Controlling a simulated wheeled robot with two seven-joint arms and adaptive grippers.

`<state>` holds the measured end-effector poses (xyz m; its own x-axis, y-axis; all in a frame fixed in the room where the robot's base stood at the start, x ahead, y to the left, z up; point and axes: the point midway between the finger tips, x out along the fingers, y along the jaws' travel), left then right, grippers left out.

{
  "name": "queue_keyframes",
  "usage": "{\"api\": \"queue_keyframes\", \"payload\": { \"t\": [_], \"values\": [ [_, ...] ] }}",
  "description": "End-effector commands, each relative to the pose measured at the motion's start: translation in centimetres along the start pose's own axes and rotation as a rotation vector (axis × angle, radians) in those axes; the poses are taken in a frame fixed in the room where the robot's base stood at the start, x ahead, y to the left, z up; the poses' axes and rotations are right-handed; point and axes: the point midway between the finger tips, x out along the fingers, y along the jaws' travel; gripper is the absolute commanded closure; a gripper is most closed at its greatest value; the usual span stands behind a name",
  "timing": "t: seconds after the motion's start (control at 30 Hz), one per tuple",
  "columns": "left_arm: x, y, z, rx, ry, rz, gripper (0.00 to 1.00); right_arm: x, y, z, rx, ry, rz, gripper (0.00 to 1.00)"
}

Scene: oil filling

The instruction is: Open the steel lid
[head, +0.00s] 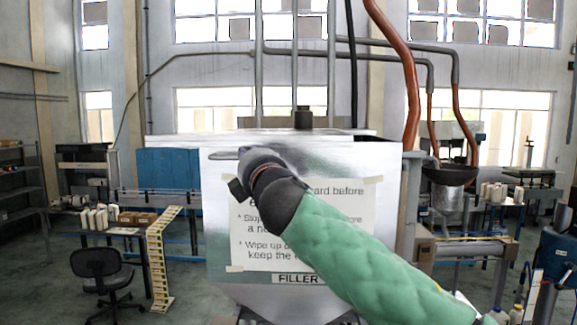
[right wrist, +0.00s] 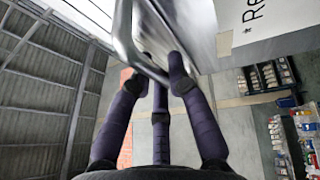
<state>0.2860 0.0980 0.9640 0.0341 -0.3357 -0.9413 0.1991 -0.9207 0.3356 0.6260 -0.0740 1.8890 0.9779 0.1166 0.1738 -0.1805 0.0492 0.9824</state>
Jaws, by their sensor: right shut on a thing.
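The steel lid (head: 200,141) lies across the top of the filler box in the head view, seen nearly edge-on. I cannot tell whether it is raised at all. A grey bar handle (head: 222,155) shows at its front left. My right arm reaches up to it from the lower right, and its wrist hides the gripper's fingers in the head view. In the right wrist view, the fingers of my right gripper (right wrist: 158,74) are shut around the bent metal handle (right wrist: 137,56), beside a shiny steel surface (right wrist: 189,30). My left gripper is in neither view.
The filler box carries a printed notice (head: 255,225), partly covered by my right arm. Orange pipes (head: 410,75) and a dark funnel pot (head: 450,177) stand to its right. A desk (head: 118,227), chair (head: 100,262) and cream ladder-like rack (head: 157,262) are at left.

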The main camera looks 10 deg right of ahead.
Motion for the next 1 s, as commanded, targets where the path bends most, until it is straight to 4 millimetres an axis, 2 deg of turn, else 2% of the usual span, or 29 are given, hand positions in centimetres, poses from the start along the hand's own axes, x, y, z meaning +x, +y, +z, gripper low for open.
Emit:
{"api": "queue_keyframes", "payload": {
  "t": [0.03,0.13,0.4,0.63,1.0],
  "values": [
    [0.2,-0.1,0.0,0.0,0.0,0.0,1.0,0.7,-0.1,-1.8,-0.002,0.006,0.002,1.0],
    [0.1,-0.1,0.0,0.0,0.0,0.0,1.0,1.7,0.0,-4.3,-0.002,0.005,0.001,1.0],
    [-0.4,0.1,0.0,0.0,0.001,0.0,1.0,3.8,0.2,-9.0,-0.001,0.002,0.001,1.0],
    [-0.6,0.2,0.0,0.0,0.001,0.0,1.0,4.5,0.2,-10.7,-0.001,0.0,0.002,1.0],
    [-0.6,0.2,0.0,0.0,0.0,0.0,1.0,4.6,0.2,-10.8,0.0,-0.002,0.002,1.0]
  ]
}}
